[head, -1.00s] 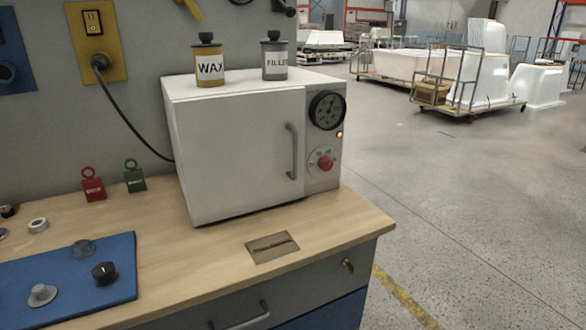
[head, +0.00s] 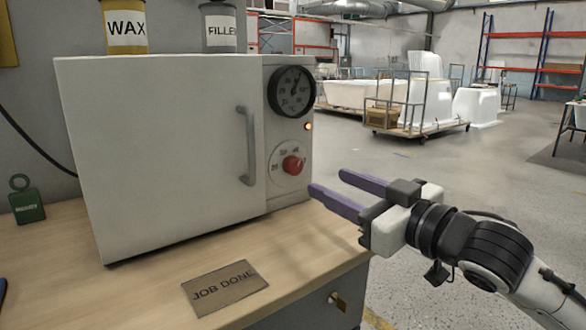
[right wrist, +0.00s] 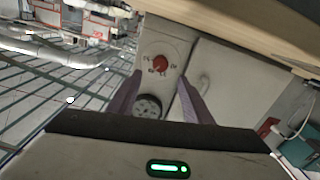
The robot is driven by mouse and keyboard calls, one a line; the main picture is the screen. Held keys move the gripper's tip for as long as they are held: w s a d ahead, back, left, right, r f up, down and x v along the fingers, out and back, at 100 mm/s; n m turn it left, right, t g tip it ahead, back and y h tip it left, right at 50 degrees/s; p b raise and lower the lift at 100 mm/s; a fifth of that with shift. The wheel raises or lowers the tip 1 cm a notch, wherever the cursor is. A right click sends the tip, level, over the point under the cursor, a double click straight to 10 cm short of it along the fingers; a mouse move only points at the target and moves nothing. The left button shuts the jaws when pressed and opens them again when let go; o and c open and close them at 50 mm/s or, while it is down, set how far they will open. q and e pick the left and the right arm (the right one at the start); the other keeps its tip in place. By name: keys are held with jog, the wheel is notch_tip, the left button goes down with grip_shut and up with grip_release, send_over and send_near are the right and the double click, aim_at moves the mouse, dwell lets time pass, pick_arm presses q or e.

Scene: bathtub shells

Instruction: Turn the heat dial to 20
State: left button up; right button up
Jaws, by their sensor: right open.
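The heat dial (head: 293,165) is a red knob on a round pale scale plate, low on the right part of the white oven's front. The white oven (head: 170,150) stands on the wooden bench. My right gripper (head: 328,188) is open and empty, to the right of the dial and apart from it, its purple fingers pointing left toward the oven. In the right wrist view the dial (right wrist: 160,63) shows beyond and between the open fingers (right wrist: 158,92), with the scale upside down. The number the knob points to is too small to tell. My left gripper is not in view.
A round black gauge (head: 291,91) and a small lit orange lamp (head: 308,126) sit above the dial. A grey door handle (head: 247,145) sticks out to its left. WAX (head: 126,28) and FILLER (head: 220,28) cans stand on top. A JOB DONE plate (head: 225,288) lies on the bench.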

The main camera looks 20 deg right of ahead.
aim_at(297, 167)
jog(key=x, duration=0.8)
jog(key=shift+w+a+r, duration=0.1)
jog(key=shift+w+a, duration=0.1)
jog(key=shift+w, duration=0.05)
jog(key=shift+w+a, duration=0.2)
jog(key=shift+w, duration=0.35)
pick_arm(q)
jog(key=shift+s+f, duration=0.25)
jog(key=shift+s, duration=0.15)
